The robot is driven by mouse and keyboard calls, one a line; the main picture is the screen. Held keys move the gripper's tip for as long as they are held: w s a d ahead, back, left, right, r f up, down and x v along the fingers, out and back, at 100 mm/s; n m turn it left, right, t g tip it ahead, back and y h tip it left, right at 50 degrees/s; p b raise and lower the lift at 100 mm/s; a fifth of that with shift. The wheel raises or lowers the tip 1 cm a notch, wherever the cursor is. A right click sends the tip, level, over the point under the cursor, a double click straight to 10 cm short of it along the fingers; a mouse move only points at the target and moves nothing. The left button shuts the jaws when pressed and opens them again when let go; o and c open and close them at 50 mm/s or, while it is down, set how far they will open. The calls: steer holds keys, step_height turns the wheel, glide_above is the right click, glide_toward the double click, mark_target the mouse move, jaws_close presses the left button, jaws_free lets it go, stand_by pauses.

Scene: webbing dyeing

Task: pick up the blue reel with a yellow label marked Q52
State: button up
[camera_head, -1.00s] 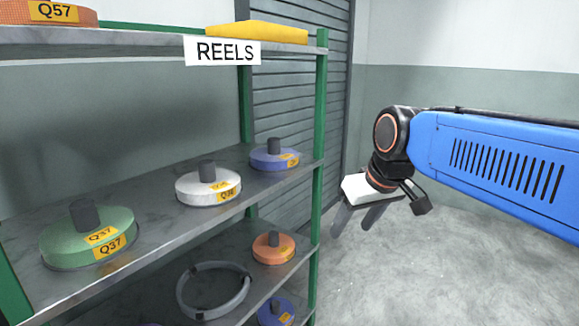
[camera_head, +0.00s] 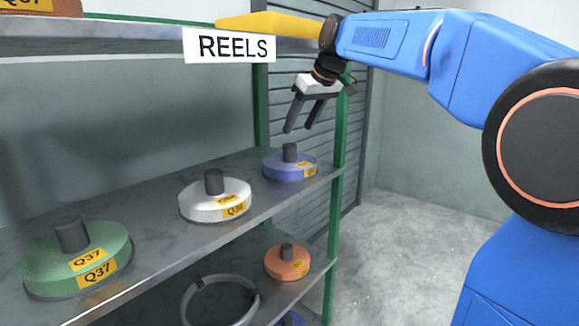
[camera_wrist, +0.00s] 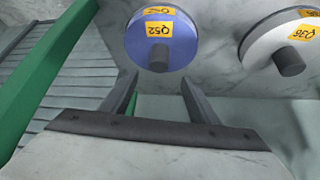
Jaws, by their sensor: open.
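The blue reel (camera_head: 283,169) with a yellow label and a dark upright hub sits on the upper of the two visible reel shelves, near its right end. In the wrist view the blue reel (camera_wrist: 180,42) shows its yellow label, which reads Q52. My gripper (camera_head: 296,130) is open and empty above the blue reel, apart from it. In the wrist view my gripper's two fingers (camera_wrist: 160,90) are spread, with the reel's hub beyond the gap between them.
An orange reel (camera_head: 277,266) and a grey ring (camera_head: 189,305) are below. A green post (camera_head: 341,130) stands close right of my gripper.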

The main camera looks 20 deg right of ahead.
mark_target(291, 145)
steer(key=x, duration=1)
steer(key=shift+d+f, duration=0.2)
steer(key=shift+f, duration=0.15)
jaws_close()
